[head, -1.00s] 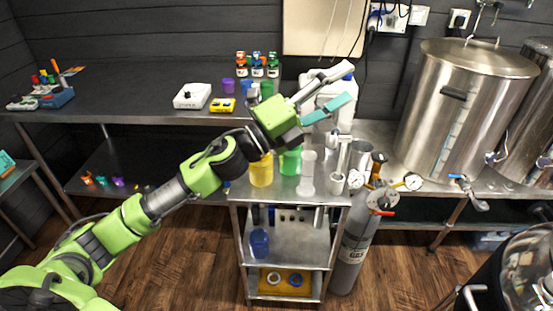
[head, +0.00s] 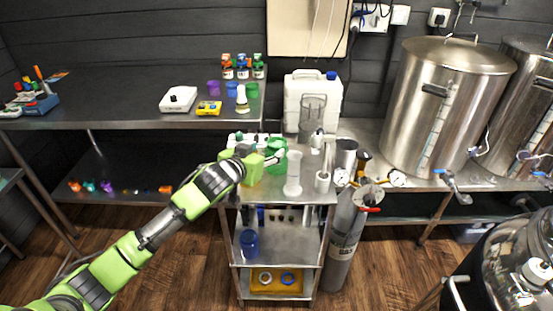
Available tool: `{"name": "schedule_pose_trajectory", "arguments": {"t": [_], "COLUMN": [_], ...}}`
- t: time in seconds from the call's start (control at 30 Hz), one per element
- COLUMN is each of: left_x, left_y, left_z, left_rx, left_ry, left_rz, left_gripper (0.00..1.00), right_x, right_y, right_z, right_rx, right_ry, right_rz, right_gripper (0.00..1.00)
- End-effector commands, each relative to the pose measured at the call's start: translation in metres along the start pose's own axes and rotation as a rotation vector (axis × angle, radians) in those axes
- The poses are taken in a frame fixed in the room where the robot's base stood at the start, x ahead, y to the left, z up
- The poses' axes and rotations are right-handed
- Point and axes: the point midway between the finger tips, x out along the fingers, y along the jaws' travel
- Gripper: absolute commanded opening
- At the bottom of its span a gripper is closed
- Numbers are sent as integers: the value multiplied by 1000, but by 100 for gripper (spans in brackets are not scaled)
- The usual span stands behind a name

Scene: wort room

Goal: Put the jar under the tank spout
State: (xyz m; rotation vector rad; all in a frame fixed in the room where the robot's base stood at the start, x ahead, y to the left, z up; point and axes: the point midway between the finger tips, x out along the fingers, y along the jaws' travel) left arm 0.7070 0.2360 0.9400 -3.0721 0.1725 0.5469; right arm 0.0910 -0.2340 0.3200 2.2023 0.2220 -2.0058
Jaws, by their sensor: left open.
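My left gripper (head: 270,151) is open over the top of the steel cart, at the yellow and green containers. A yellow jar (head: 252,174) stands on the cart, partly hidden by the gripper. A green jar-like container (head: 275,147) is just behind it, partly covered by the fingers. I cannot tell whether the fingers touch either one. The steel tank (head: 440,100) stands on the bench at the right, with its spout (head: 452,182) low at the front edge. A second tank (head: 525,110) stands right of it. My right gripper is not in view.
A white canister (head: 312,100) stands behind. A grey gas bottle with gauges (head: 345,240) is right of the cart. A large steel kettle (head: 510,265) is at lower right.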

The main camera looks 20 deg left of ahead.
Motion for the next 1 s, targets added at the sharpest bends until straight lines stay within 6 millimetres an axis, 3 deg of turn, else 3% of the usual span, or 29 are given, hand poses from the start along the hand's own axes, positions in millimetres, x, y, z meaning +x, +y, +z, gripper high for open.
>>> {"name": "schedule_pose_trajectory", "arguments": {"t": [0.37,0.7,1.0], "left_x": [28,66,70], "left_y": [0,0,0], "left_z": [-2,-2,-1], "left_rx": [3,3,4], "left_ry": [1,1,1], "left_rz": [-1,0,0], "left_gripper": [53,53,53], "right_x": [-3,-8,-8], "right_y": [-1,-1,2], "right_z": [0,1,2], "right_rx": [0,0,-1], "right_ry": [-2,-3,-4], "right_rz": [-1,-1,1], "right_gripper": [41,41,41]}}
